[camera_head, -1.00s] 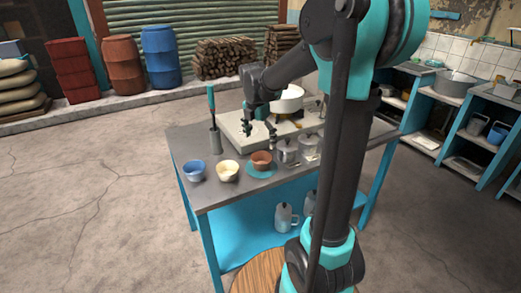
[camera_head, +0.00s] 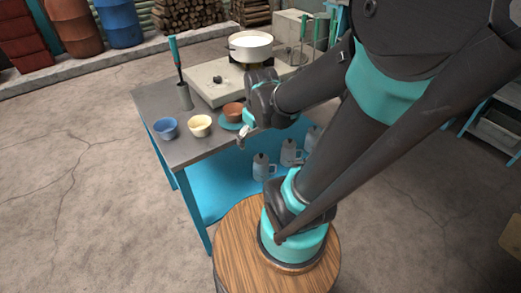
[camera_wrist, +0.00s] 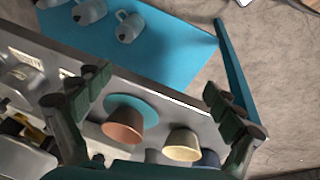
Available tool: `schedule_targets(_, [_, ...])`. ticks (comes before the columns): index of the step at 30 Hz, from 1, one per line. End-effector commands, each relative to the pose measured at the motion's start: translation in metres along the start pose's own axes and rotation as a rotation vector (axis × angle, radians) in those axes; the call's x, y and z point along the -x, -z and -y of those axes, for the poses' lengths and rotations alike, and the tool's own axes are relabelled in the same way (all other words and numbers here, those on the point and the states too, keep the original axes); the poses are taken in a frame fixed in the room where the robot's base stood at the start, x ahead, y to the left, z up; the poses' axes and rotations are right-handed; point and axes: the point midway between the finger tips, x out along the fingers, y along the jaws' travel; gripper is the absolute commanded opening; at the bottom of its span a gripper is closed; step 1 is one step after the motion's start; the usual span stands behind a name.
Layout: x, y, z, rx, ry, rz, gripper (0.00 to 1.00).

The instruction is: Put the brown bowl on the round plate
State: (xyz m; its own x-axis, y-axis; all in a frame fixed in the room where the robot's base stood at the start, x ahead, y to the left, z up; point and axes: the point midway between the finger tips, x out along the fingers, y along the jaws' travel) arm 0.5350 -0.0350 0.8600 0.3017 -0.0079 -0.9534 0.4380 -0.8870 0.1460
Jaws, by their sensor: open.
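The brown bowl (camera_head: 234,112) stands upright on the teal round plate (camera_head: 226,126), near the table's front edge. In the wrist view, the bowl (camera_wrist: 122,133) overlaps the plate (camera_wrist: 143,106), whose rim shows around one side of it. My gripper (camera_head: 244,136) is in front of the bowl and plate at the table's edge, and partly hides them in the head view. In the wrist view, my gripper (camera_wrist: 158,100) is open, its fingers wide apart with nothing held; bowl and plate appear between them.
A cream bowl (camera_head: 200,127) and a blue bowl (camera_head: 166,129) stand to the left on the grey table (camera_head: 150,100). A holder (camera_head: 185,97) with a teal-handled tool stands behind. A white pot (camera_head: 250,46) sits on the stove. Jugs (camera_head: 262,168) stand on the blue lower shelf.

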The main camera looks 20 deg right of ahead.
Motion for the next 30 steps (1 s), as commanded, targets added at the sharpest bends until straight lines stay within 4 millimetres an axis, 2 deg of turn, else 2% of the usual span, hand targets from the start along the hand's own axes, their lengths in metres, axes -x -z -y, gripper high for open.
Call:
schedule_targets(1, [-0.004,-0.014,0.005,-0.103,-0.004,-0.015,0.93])
schedule_targets(3, [-0.008,-0.028,0.010,-0.240,-0.006,-0.032,0.93])
schedule_targets(9, [-0.015,-0.048,0.019,-0.460,-0.006,-0.062,0.93])
schedule_targets(30, [-0.015,-0.049,0.020,-0.483,-0.005,-0.065,0.93])
